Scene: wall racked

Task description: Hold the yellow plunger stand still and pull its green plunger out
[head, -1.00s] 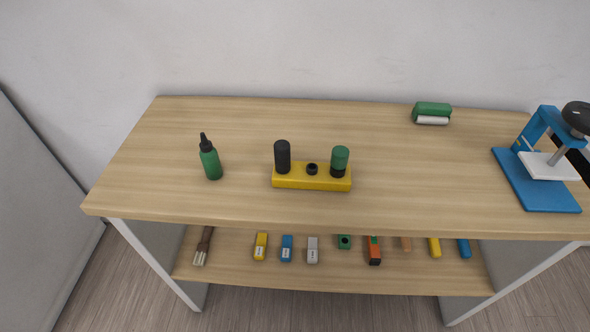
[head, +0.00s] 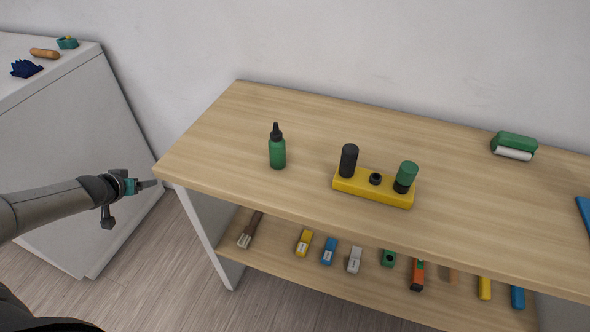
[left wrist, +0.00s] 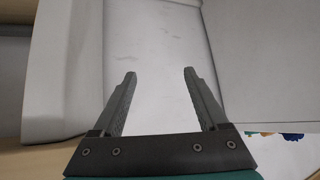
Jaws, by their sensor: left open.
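The yellow plunger stand (head: 372,191) lies on the wooden table top. The green plunger (head: 407,175) stands upright in its right end, with a black collar at its base. A black plunger (head: 348,160) stands in the left end, and a short black socket (head: 375,179) is between them. My left gripper (head: 150,184) is off the table's left edge, well apart from the stand. In the left wrist view its two fingers (left wrist: 158,85) are apart with nothing between them. My right gripper is not in view.
A green bottle (head: 277,152) stands left of the stand. A green roller-like object (head: 514,144) lies at the back right. A lower shelf (head: 290,265) holds a brush and several small items. A white cabinet (head: 75,150) stands at the left. The table top before the stand is clear.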

